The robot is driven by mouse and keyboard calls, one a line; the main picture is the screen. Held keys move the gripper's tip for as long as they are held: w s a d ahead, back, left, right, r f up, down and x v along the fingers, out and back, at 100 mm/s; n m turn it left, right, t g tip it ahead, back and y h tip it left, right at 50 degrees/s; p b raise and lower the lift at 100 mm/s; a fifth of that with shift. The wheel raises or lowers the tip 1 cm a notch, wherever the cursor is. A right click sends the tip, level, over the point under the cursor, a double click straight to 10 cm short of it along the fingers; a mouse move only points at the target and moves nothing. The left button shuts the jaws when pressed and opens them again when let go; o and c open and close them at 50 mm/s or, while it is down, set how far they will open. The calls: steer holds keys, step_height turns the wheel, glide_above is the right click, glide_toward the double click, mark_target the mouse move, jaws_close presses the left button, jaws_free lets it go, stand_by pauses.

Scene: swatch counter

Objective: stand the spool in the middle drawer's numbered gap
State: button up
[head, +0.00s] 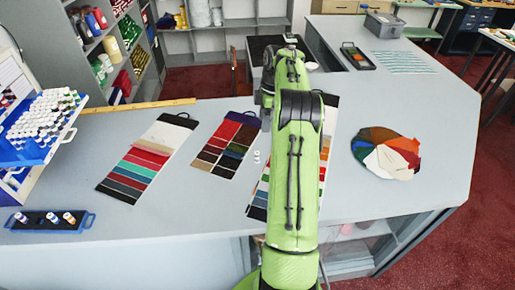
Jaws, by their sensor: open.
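A blue drawer (36,156) is pulled out of the white cabinet (10,72) at the left edge. It holds rows of upright spools, mostly white-topped; its numbers and any gap are too small to make out. A blue tray (82,223) at the front left carries a few spools, one of them a spool with a dark band (69,217). A small white spool-like thing (257,157) stands on the counter just left of my arm. Which spool the task means, I cannot tell. My green arm reaches up the middle; my gripper's fingers are hidden.
Swatch cards (150,156) lie across the grey counter (225,217), with a colour fan (387,153) at the right. A wooden ruler (140,106) lies behind the cards. A dark tray (357,57) and a grey bin (384,24) stand at the back.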

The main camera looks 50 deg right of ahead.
mark_target(257, 152)
steer(key=f, duration=0.5)
steer(key=w+a+f, duration=0.1)
steer(key=f, duration=0.4)
steer(key=w+a+f, duration=0.1)
steer(key=f, duration=0.5)
steer(key=shift+b, duration=0.35)
steer(key=shift+s+r, duration=0.1)
jaws_close()
